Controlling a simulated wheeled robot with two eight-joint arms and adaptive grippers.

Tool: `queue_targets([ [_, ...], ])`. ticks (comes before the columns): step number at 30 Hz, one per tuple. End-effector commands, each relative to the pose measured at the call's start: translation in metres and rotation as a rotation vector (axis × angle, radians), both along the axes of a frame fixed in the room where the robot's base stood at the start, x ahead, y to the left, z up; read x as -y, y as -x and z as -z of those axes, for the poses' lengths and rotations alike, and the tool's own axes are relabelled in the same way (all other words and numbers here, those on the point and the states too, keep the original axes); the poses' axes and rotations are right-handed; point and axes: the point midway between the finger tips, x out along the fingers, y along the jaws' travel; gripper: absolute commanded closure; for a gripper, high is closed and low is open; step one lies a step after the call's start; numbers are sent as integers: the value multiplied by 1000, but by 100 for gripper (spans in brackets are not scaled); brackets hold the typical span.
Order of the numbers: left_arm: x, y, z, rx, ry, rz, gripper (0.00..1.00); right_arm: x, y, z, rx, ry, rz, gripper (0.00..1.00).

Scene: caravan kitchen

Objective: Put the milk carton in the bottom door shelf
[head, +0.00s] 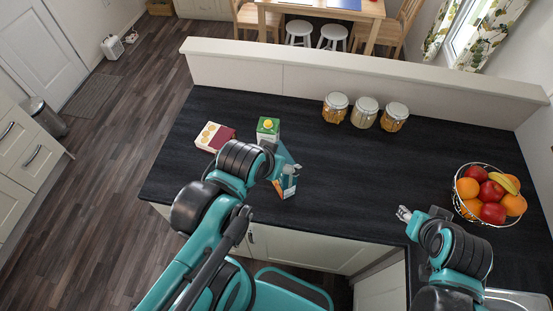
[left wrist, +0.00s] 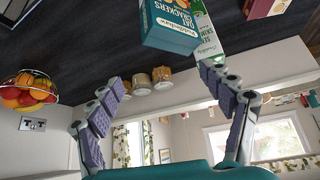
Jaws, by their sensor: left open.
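The carton with a green and white top and a yellow cap (head: 268,126) stands upright on the dark counter in the head view, behind my left arm, which hides its lower part. A green and white carton side (left wrist: 208,42) shows in the left wrist view, partly behind a teal oat crackers box (left wrist: 170,28). My left gripper (head: 287,181) is low over the counter's front part; in the left wrist view (left wrist: 161,77) its fingers are spread with nothing between them. My right gripper (head: 404,214) is near the counter's front edge at right, too small to judge. No door shelf is visible.
A white and dark red box (head: 214,137) lies left of the carton. Several jars (head: 365,112) stand along the back ledge (head: 350,82). A wire fruit bowl (head: 490,194) is at right. The counter's middle (head: 340,165) is clear.

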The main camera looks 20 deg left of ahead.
Motion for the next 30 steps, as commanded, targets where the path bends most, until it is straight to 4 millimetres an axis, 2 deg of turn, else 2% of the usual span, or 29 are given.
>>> queue_targets([
  [5,-5,-11,-5,-31,-57,70,29,0,0,0,0,0,0,60],
  [11,-22,-47,-12,-150,-195,272,29,0,0,1,0,0,0,60],
  [17,-45,-88,-4,-278,-307,516,29,0,0,2,0,0,0,60],
  [23,-72,-128,17,-392,-377,781,29,0,0,4,0,0,0,60],
  [30,-105,-167,58,-489,-407,1094,29,0,0,5,0,0,0,60],
])
